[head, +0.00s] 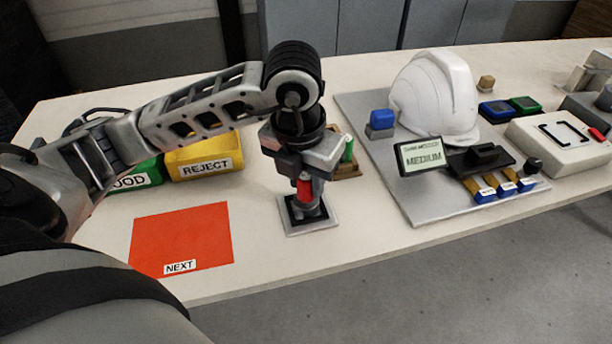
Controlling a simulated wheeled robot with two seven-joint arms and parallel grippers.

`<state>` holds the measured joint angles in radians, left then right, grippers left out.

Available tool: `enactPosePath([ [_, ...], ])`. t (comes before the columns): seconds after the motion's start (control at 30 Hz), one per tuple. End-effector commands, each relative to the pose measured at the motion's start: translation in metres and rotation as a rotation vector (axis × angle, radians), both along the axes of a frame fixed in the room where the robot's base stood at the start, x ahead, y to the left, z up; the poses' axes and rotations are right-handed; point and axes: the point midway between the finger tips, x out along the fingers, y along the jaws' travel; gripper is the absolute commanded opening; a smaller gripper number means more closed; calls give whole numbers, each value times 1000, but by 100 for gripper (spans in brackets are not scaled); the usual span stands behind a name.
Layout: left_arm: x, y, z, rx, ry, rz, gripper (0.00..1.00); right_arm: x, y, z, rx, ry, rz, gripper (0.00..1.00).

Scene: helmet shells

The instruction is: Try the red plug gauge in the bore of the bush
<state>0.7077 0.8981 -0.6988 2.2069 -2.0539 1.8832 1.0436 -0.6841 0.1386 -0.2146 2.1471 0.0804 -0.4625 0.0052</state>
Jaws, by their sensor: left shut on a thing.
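My left gripper (304,178) comes down in the middle of the table in the head view. It is shut on the red plug gauge (304,189), which it holds upright. The gauge is over the dark bush (306,212), which sits on a small square plate (328,221) with a pale border. The gauge's lower end meets or hides the top of the bush, so I cannot tell whether it is inside the bore. My right gripper is not in view.
A wooden stand with a green piece (348,150) is close behind my left gripper. Green GOOD (142,172) and yellow REJECT (204,158) bins stand left. A red NEXT mat (184,236) lies front left. A grey board with a white helmet (435,95) is right.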

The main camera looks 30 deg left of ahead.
Motion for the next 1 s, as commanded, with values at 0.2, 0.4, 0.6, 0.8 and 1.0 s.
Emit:
enactPosePath([
  [0.2,0,0,-3,0,-1,0,12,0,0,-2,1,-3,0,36],
  [0.4,0,0,-6,0,-1,0,12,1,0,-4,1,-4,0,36],
  [0.6,0,0,-8,0,-1,0,12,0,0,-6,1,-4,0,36],
  [0.8,0,0,-9,0,-1,0,12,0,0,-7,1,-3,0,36],
  [1.0,0,0,-8,0,0,0,12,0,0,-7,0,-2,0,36],
])
